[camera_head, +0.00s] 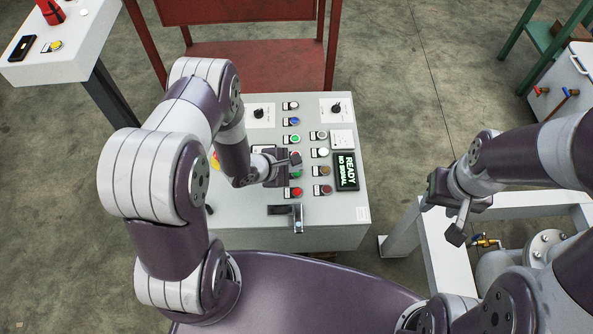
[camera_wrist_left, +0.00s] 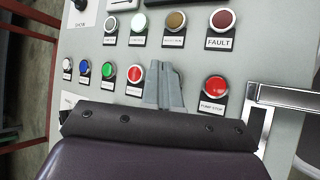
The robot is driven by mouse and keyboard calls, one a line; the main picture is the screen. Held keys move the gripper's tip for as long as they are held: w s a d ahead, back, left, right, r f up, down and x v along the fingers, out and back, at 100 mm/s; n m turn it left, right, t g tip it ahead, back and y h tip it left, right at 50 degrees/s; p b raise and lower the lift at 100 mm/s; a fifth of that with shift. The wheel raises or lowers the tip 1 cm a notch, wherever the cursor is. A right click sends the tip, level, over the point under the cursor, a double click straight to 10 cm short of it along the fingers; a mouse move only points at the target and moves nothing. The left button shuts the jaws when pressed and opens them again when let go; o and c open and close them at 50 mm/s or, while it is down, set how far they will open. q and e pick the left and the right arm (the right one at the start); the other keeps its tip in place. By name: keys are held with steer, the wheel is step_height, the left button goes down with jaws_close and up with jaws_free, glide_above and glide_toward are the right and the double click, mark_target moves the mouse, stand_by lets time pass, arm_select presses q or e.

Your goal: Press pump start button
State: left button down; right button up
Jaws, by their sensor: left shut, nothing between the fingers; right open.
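The grey control panel (camera_head: 250,185) stands in front of me with two columns of round buttons and lamps. A green button (camera_head: 296,172) sits in the left column, just above the red pump stop button (camera_head: 296,192). My left gripper (camera_head: 294,158) is shut and empty over this column, its tips close to the green button. In the left wrist view its fingers (camera_wrist_left: 163,76) cover the spot between a red button (camera_wrist_left: 135,73) and the red button labelled PUMP STOP (camera_wrist_left: 214,86), so the green button is hidden there. Contact cannot be told. My right gripper (camera_head: 442,218) is open and empty.
A display (camera_head: 346,172) reads READY NO SIGNAL. A metal handle (camera_head: 285,211) sticks out at the panel's front edge. Two rotary knobs (camera_head: 258,113) (camera_head: 337,107) sit at the back. A white frame with piping (camera_head: 400,240) stands at the right, below my right gripper.

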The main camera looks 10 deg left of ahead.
arm_select(q)
steer(key=shift+f, duration=0.1)
steer(key=shift+f, duration=0.3)
